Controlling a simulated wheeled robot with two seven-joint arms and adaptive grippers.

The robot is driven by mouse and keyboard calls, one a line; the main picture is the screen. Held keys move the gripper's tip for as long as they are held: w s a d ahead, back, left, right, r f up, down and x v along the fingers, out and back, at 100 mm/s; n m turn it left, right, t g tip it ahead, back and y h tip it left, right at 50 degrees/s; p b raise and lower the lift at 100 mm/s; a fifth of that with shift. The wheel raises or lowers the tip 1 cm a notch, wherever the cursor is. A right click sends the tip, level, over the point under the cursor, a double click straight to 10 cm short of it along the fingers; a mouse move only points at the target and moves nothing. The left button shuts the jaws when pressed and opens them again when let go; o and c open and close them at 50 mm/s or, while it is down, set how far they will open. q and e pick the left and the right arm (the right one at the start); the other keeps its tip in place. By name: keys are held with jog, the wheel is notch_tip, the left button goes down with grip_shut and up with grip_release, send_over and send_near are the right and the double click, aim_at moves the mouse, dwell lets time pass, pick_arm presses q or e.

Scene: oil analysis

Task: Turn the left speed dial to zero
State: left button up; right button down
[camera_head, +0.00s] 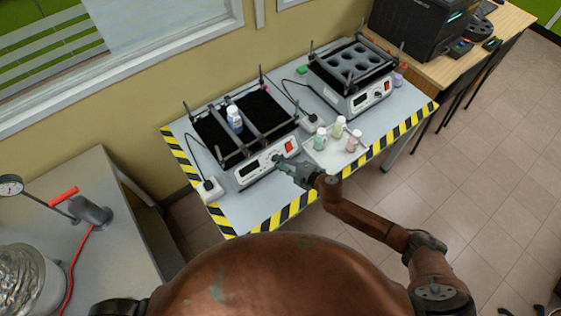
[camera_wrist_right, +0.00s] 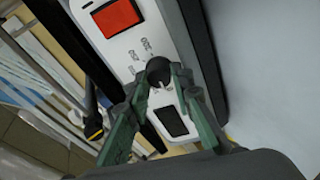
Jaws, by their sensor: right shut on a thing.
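The left shaker (camera_head: 262,168) stands on the grey table, with a white front panel that carries a dark display and a red switch (camera_head: 291,147). My right gripper (camera_head: 279,160) is at this panel, between display and switch, and hides the dial in the head view. In the right wrist view the black speed dial (camera_wrist_right: 158,70) sits between the red switch (camera_wrist_right: 117,15) and the dark display (camera_wrist_right: 171,121). There the green-grey fingers of my right gripper (camera_wrist_right: 160,77) are closed on the dial's two sides. My left gripper is not in view.
Several small bottles stand on a white tray (camera_head: 335,159) right of my gripper. A second shaker (camera_head: 368,98) is behind them. A white power box (camera_head: 208,190) with a cable lies at the left.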

dwell(0.3)
jog(key=c, duration=1.7)
grip_release()
jog(key=shift+d, duration=0.1)
jog(key=v, duration=1.2)
jog(key=shift+w+r, duration=0.1)
